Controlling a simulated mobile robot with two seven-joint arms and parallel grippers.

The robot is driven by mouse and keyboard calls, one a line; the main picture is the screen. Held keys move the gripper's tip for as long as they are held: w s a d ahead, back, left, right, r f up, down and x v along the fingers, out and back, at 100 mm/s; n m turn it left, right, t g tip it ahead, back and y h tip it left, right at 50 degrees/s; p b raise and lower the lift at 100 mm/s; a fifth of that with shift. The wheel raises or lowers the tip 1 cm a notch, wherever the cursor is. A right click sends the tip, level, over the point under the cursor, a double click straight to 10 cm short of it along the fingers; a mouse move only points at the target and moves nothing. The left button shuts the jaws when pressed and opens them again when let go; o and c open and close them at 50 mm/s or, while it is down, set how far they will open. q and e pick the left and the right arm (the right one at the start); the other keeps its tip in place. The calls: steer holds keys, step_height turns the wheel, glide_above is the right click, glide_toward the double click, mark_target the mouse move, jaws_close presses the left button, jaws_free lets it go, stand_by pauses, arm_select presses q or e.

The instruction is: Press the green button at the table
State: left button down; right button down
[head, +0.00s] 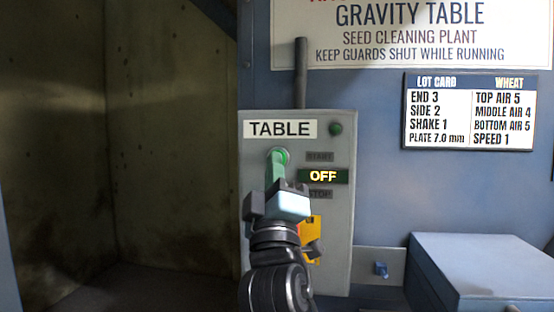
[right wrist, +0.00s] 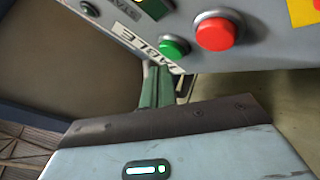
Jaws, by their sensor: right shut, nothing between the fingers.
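The green button (head: 284,154) is on the grey control panel (head: 343,220) labelled TABLE, on the left side below the label. In the head view it is mostly hidden behind the fingertips of my right gripper (head: 275,160). That gripper is shut and empty, its green fingers pointing at the panel. In the right wrist view the green button (right wrist: 173,46) shows whole, with the fingertips (right wrist: 158,70) close beside it. I cannot tell whether they touch. The panel display (head: 323,176) reads OFF. My left gripper is not in view.
A larger red button (right wrist: 217,32) sits close to the green one in the right wrist view. A dark green lamp (head: 335,129) is at the panel's upper right. A blue box (head: 480,265) stands at lower right. A dark open bay lies left of the panel.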

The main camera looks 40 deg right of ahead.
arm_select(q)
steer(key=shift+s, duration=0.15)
arm_select(e)
steer(key=shift+w+d, duration=0.1)
steer(key=shift+w+d, duration=0.2)
steer(key=shift+d, duration=0.05)
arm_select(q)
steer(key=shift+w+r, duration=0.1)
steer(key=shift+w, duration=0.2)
arm_select(e)
steer(key=shift+w+d, duration=0.15)
steer(key=shift+d, duration=0.05)
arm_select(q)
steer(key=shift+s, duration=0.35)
arm_select(e)
steer(key=shift+w+d, duration=0.15)
stand_by(0.5)
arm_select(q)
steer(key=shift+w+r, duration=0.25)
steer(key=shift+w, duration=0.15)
arm_select(e)
steer(key=shift+s+a, duration=0.6)
steer(key=shift+a, duration=0.05)
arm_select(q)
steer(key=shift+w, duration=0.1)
